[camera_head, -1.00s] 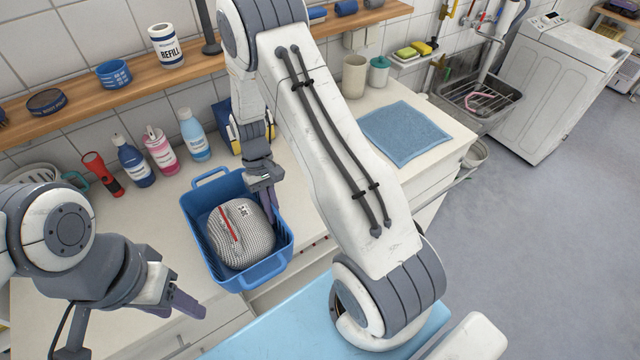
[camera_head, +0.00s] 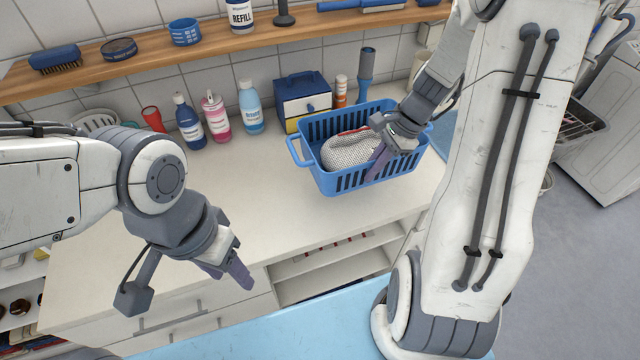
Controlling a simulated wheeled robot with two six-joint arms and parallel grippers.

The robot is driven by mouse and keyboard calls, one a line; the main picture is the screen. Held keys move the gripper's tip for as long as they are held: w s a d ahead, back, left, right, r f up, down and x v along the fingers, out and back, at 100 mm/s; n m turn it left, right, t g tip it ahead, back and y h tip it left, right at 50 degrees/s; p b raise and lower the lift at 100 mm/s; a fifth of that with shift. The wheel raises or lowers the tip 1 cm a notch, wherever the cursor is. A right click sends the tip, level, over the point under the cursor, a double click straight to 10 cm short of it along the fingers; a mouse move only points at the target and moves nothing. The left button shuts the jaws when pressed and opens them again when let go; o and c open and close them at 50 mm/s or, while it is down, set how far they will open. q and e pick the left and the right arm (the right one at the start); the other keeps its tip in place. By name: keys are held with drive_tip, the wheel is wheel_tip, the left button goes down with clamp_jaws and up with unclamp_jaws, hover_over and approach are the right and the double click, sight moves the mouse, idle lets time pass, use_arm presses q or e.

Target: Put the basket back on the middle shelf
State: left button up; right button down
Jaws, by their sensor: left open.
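The blue slatted basket (camera_head: 350,184) is over the right part of the counter, its long side facing me. I cannot tell whether it touches the counter. A grey knitted bundle with a red stripe (camera_head: 348,153) lies in it. My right gripper (camera_head: 384,160) is at the right end of the basket's near wall and appears shut on it; one finger shows in front of the wall and the other is hidden. My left gripper (camera_head: 230,272) is open and empty over the counter's front edge, left of the basket. An open shelf space (camera_head: 335,262) shows below the counter.
The counter (camera_head: 240,190) is clear left of the basket. Behind stand several bottles, including a light blue one (camera_head: 250,108), and a blue-and-yellow box (camera_head: 303,98). A wooden wall shelf (camera_head: 150,62) holds small items. Drawers (camera_head: 180,325) sit below the counter.

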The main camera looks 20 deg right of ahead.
sight(320, 188)
drive_tip(key=w+a+f, duration=0.1)
drive_tip(key=a+f, duration=0.1)
drive_tip(key=a, duration=0.1)
drive_tip(key=w+a+f, duration=0.1)
drive_tip(key=a+f, duration=0.1)
drive_tip(key=a, duration=0.2)
drive_tip(key=w+a+f+p, duration=0.1)
drive_tip(key=a+f, duration=0.1)
drive_tip(key=a, duration=0.1)
drive_tip(key=shift+w+a+f, duration=0.3)
drive_tip(key=shift+a, duration=0.05)
drive_tip(key=shift+f, duration=2.05)
drive_tip(key=shift+f+b, duration=0.2)
drive_tip(key=shift+b, duration=0.1)
drive_tip(key=c, duration=1)
unclamp_jaws()
drive_tip(key=shift+c, duration=0.2)
drive_tip(key=shift+r, duration=0.1)
